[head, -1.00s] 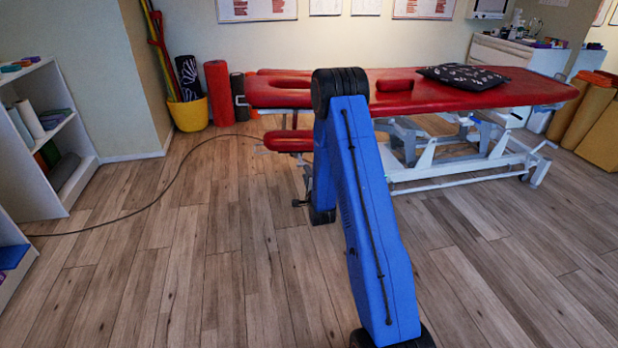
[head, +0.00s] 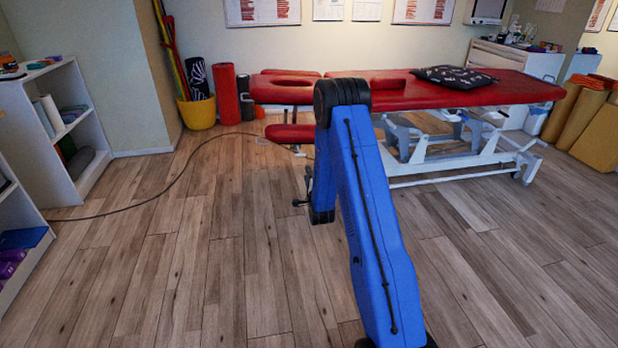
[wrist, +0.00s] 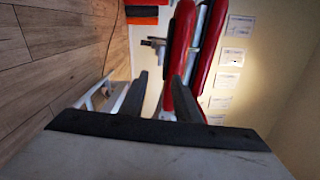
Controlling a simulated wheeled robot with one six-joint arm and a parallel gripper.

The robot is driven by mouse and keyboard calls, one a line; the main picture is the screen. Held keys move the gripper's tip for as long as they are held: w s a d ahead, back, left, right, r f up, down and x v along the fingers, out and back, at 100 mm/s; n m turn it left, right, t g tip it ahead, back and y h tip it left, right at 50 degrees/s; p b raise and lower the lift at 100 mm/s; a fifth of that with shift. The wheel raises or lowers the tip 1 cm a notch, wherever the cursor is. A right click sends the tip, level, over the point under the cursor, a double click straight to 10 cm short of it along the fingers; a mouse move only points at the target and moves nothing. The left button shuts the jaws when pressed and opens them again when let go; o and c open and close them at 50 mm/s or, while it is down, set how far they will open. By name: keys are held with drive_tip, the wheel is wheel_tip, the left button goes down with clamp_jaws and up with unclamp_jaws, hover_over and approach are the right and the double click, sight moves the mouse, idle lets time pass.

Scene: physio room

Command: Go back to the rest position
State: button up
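My gripper shows in the wrist view (wrist: 159,76) as two dark fingers standing apart, with nothing between them but the background. In the head view my blue arm rises in the middle and bends over at its black elbow joint; the gripper itself cannot be made out there. Beyond the arm is a red treatment table (head: 440,98) on a white frame. The table also shows in the wrist view, turned on its side (wrist: 208,50), well beyond the fingers.
White shelves (head: 100,105) stand at the left. A dark cable (head: 150,205) runs across the wooden floor from them towards the table. A yellow bucket (head: 198,113) and a red roll (head: 228,95) stand by the wall. A patterned cushion (head: 455,77) lies on the table. Floor at left is mostly clear.

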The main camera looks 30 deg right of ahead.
idle(0.4)
drive_tip(key=s+a+r+n+g+y, duration=0.1)
drive_tip(key=s+a+r+n+g, duration=0.15)
drive_tip(key=r, duration=0.45)
drive_tip(key=s+a+r+n+g+y, duration=0.1)
drive_tip(key=a+r+n, duration=0.25)
drive_tip(key=r, duration=0.25)
drive_tip(key=s+a+r+n+g+y, duration=0.1)
drive_tip(key=s+a+r+n, duration=0.25)
drive_tip(key=s+r, duration=0.2)
drive_tip(key=s+a+r+n+g, duration=0.2)
drive_tip(key=s+a+r, duration=0.2)
drive_tip(key=s, duration=0.3)
drive_tip(key=s+a+r+n+g, duration=0.1)
drive_tip(key=s+a+n+g, duration=0.1)
drive_tip(key=s, duration=1.2)
drive_tip(key=s+a+r+n+g+y, duration=0.1)
drive_tip(key=s+n, duration=0.4)
drive_tip(key=s, duration=0.9)
drive_tip(key=s+a+r+n+g+y, duration=0.1)
drive_tip(key=s+a+r+n+g, duration=0.1)
drive_tip(key=s, duration=1.2)
drive_tip(key=a+n+g, duration=0.1)
drive_tip(key=a+n, duration=0.1)
drive_tip(key=a, duration=0.1)
drive_tip(key=shift+s+r, duration=0.2)
drive_tip(key=shift+s, duration=0.15)
